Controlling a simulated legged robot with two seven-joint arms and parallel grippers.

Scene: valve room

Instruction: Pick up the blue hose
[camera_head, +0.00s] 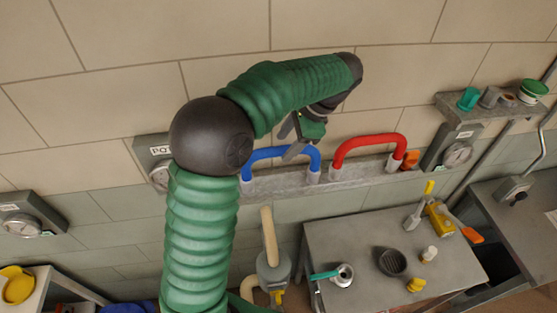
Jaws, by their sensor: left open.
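The blue hose (268,153) is a short arch-shaped tube on a grey wall rail. Its ends sit in pale fittings. My left gripper (293,142) is at the end of my green arm, over the upper part of the blue hose in the picture. Its fingers are apart and nothing shows between them. I cannot tell whether a finger touches the hose. Part of the hose is hidden behind the gripper. My right gripper is not in view.
A red hose (368,139) arches on the same rail (345,172), just to the right. Gauges hang on the wall, one partly behind my arm. A grey table (340,235) with small parts stands below. A shelf (495,112) with cups is at upper right.

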